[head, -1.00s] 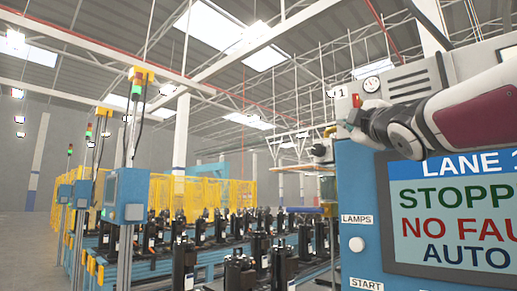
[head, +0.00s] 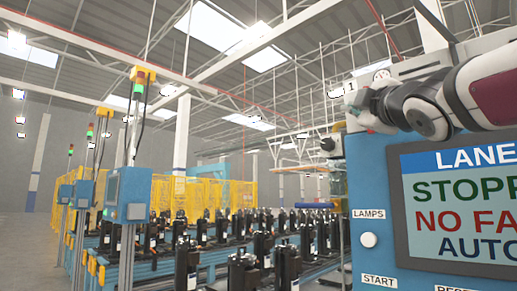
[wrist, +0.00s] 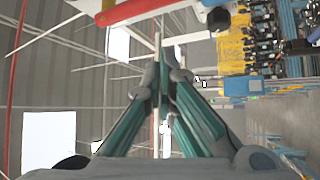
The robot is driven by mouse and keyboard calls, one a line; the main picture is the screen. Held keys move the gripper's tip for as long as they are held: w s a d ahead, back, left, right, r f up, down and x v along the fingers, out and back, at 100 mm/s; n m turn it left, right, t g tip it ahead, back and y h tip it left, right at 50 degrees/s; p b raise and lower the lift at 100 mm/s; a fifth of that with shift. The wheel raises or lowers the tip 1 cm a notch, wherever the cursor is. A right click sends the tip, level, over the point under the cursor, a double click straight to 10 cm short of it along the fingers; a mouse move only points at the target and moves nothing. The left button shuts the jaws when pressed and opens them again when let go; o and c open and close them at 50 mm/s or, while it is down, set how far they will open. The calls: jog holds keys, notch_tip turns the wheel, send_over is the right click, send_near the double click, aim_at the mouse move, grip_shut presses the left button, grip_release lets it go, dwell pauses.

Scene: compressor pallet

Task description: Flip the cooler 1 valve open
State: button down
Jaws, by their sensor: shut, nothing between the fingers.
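My gripper (head: 357,108) is at the top left of the blue lane panel in the head view, in front of the grey housing. In the wrist view its two teal fingers converge and their tips (wrist: 165,62) are together, with nothing seen between them. A red lever-like bar (wrist: 125,11) with a rounded end crosses the top of the wrist view, apart from the fingertips in the picture. It looks like the valve handle, but I cannot tell its setting. In the head view my gripper and wrist hide the valve area. A label ending in 1 (head: 351,86) shows just above the gripper.
A round gauge (head: 382,75) is partly hidden behind my arm. Below is the blue panel (head: 368,185) with a screen (head: 460,205) reading STOPPED, partly cut off. A black round part (wrist: 218,19) is near the red bar. Conveyors with several black compressors stand left.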

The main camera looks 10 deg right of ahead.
jog(key=shift+s+a+f, duration=0.1)
jog(key=shift+s+f, duration=0.05)
jog(key=shift+s, duration=1.95)
notch_tip(320, 180, down, 26)
jog(key=s+a+m+g, duration=0.2)
jog(key=s+m+g, duration=0.1)
jog(key=m+g, duration=0.5)
jog(key=s+a+f+m+g, duration=0.1)
jog(key=s+a+f+g, duration=0.1)
jog(key=s+f, duration=0.2)
jog(key=s+a+f+m+g+y, duration=0.1)
jog(key=s+f, duration=0.4)
jog(key=f, duration=0.6)
jog(key=s+a+f+m+g+y, duration=0.1)
jog(key=s+a+f+m+g, duration=0.2)
jog(key=f, duration=0.5)
jog(key=shift+s+a+g, duration=0.8)
jog(key=shift+s+g, duration=0.4)
jog(key=shift+s, duration=0.05)
